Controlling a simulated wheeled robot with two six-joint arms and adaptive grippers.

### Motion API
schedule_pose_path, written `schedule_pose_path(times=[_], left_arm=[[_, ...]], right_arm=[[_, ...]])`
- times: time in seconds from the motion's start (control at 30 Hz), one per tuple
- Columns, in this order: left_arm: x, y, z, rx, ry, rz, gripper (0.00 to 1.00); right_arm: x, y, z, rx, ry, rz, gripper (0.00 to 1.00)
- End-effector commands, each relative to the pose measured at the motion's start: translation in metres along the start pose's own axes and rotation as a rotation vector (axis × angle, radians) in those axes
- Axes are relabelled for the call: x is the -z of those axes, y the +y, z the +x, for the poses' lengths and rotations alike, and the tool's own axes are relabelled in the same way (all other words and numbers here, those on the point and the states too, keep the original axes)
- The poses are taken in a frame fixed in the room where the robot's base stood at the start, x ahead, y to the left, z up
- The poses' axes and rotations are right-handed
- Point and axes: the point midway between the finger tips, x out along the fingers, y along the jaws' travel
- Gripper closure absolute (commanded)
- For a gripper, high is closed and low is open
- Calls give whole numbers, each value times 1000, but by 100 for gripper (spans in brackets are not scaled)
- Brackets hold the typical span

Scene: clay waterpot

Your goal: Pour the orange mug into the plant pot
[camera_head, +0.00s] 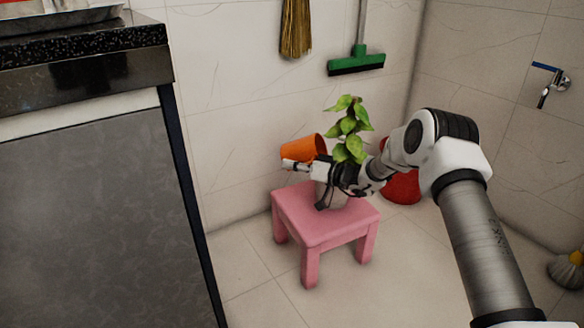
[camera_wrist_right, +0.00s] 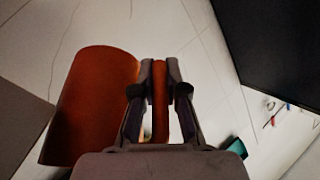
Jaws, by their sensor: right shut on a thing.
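The orange mug (camera_head: 301,149) is held above the pink stool in the head view, tilted. My right gripper (camera_head: 299,166) is shut on it. In the right wrist view, the mug (camera_wrist_right: 92,108) is at the left and the fingers (camera_wrist_right: 160,88) of my right gripper close on its handle. A green leafy plant (camera_head: 349,125) rises above the stool. Its pot (camera_head: 330,193) is mostly hidden behind my right gripper and arm. No liquid shows. My left gripper is not in view.
The pink stool (camera_head: 317,228) stands on the tiled floor near the wall. A red container (camera_head: 403,188) is behind my right arm. A dark counter (camera_head: 95,200) fills the left. A green squeegee (camera_head: 356,62) and a broom (camera_head: 296,30) are at the wall.

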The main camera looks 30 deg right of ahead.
Motion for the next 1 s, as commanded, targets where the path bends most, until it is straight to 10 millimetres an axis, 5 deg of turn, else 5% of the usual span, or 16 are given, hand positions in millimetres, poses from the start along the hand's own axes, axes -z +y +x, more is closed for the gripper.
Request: schedule_pose_path(times=[1.0], left_arm=[[0, 0, 0, 0, 0, 0, 60]], right_arm=[[3, -1, -3, 68, 101, 10, 100]])
